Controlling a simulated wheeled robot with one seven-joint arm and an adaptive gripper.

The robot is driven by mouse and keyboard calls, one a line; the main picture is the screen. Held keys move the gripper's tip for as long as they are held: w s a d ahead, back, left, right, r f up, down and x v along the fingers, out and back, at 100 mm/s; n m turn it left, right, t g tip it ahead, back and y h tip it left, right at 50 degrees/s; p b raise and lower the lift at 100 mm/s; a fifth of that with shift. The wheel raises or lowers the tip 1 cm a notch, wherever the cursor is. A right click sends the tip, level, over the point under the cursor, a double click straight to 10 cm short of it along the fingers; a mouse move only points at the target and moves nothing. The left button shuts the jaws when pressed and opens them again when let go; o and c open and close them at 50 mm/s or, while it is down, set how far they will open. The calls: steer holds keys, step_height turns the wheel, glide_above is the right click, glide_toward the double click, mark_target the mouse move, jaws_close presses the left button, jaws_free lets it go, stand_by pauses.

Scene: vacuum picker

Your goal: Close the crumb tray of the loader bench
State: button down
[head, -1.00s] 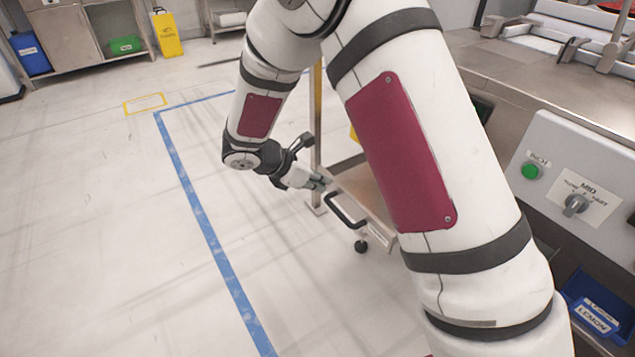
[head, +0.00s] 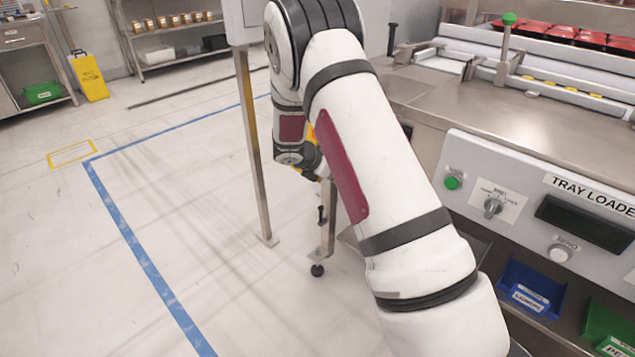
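The loader bench (head: 470,110) stands on the right, its grey control panel facing me. The crumb tray is mostly hidden behind my arm. A narrow upright metal piece with a black handle-like part (head: 321,215) shows left of my forearm, and I cannot tell for sure whether it is the tray's front. My gripper (head: 312,168) is beyond my arm near the top of that upright piece. Only a small dark part of it shows; its fingers are hidden, so I cannot see whether it touches anything.
A metal post (head: 253,150) stands left of my arm. Blue (head: 528,290) and green (head: 608,325) bins sit under the panel. The floor on the left, with blue tape (head: 140,247), is clear.

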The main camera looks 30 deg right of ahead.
steer(key=shift+w+d, duration=0.2)
steer(key=shift+d, duration=0.4)
steer(key=shift+w+d, duration=0.2)
steer(key=shift+d, duration=0.4)
steer(key=a+f+p+v, duration=0.2)
steer(key=p+v, duration=0.1)
steer(key=v, duration=1)
steer(key=shift+s+p, duration=0.3)
steer(key=shift+p, duration=0.1)
